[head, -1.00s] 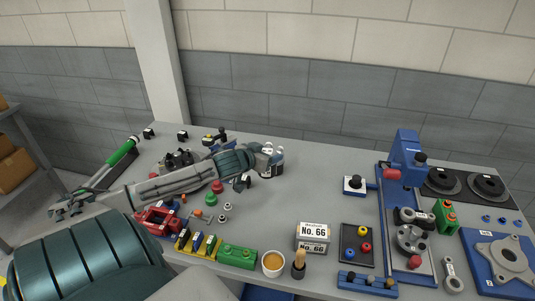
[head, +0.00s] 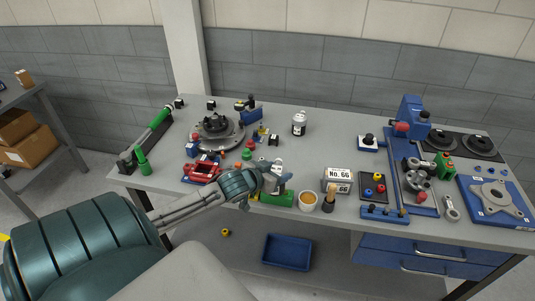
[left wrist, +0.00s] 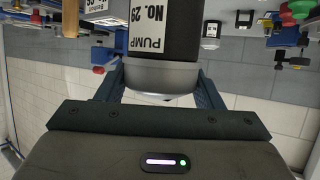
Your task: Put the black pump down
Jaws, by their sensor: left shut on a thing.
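My left gripper (head: 268,182) is shut on the black pump (left wrist: 165,38), which has a grey end and a white label reading "PUMP NO. 29". In the left wrist view the pump sits between the two fingers (left wrist: 160,88), with the label upside down in the picture. In the head view, a pale part of the pump (head: 279,167) shows above the gripper, and the hand hides most of the rest. The gripper appears near the bench's front edge, by the green block (head: 277,199); I cannot tell its height. My right gripper is not in view.
A white and black container (head: 299,124) stands farther back, with clear bench around it. A yellow-filled cup (head: 308,201), a brush (head: 329,201) and the "No. 66" box (head: 339,180) stand right of the gripper. A blue bin (head: 287,251) is below.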

